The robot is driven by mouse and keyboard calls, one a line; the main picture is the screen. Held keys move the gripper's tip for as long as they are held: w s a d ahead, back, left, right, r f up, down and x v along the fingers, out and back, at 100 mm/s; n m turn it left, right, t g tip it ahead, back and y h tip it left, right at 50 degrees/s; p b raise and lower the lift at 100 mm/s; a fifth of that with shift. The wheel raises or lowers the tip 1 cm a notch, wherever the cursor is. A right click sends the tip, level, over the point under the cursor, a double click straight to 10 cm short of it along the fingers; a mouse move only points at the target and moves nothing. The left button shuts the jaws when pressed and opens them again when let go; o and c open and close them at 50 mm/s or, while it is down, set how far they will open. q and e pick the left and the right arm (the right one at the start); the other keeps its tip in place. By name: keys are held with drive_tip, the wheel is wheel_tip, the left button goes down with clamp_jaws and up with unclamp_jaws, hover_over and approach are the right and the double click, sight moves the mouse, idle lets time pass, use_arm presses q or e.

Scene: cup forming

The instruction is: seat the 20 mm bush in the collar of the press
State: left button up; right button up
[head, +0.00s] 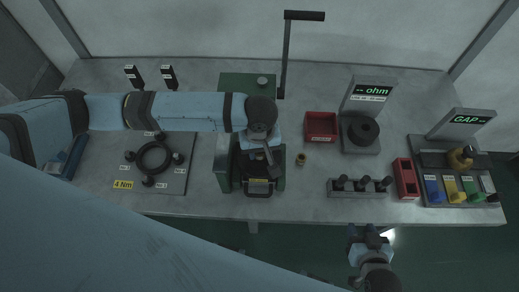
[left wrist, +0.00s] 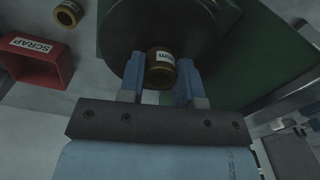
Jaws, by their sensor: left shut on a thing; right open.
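My left gripper (head: 266,158) is over the green press (head: 223,165) in the head view, and the arm hides part of it. In the left wrist view the left gripper (left wrist: 160,82) is shut on a brass bush (left wrist: 161,74) with a white label, of which only "mm" reads. Behind the bush is a dark round part (left wrist: 120,30) of the press; the collar's opening is hidden, and I cannot tell whether the bush touches it. A second brass bush (head: 301,159) stands on the table right of the press. My right gripper (head: 370,236) is open and empty beyond the table's front edge.
A red SCRAP bin (head: 321,126) is right of the press, with the ohm gauge (head: 368,95) beyond. A peg rack (head: 358,190), narrow red bin (head: 406,178) and GAP station (head: 461,123) are further right. A ring fixture (head: 153,158) lies left. A lever (head: 287,55) rises behind the press.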

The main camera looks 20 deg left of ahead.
use_arm(q)
drive_tip(key=shift+f, duration=0.4)
drive_tip(key=shift+f, duration=0.1)
drive_tip(key=o, duration=0.9)
drive_tip(key=shift+r, duration=0.3)
wheel_tip(320, 180, up, 12)
drive_tip(key=shift+f, duration=0.15)
